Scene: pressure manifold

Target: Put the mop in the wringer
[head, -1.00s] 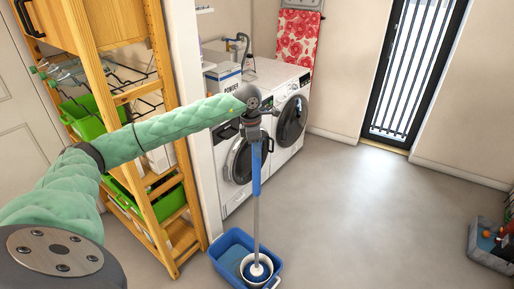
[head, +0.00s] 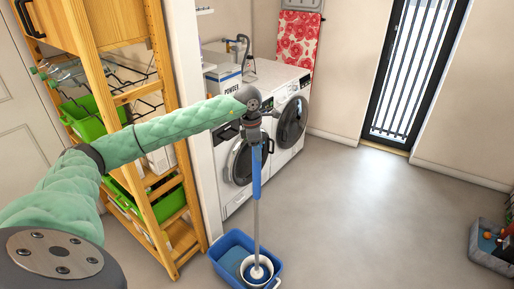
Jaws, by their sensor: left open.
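The mop (head: 257,205) stands upright, with a blue upper handle and a grey lower pole. Its foot is inside the round white-rimmed wringer (head: 247,279) in the blue bucket (head: 219,243) on the floor. The mop head is mostly hidden by the wringer's rim. My left gripper (head: 256,135) is at the top of the blue handle, pointing down, with its jaws open around or beside the handle; I cannot tell which. My right gripper is not in the head view.
A wooden shelf (head: 168,100) with green bins stands at the left, close to my left arm. Two white washing machines (head: 292,120) stand behind the mop. A grey-blue crate (head: 480,258) sits at the far right. The floor (head: 360,220) between is clear.

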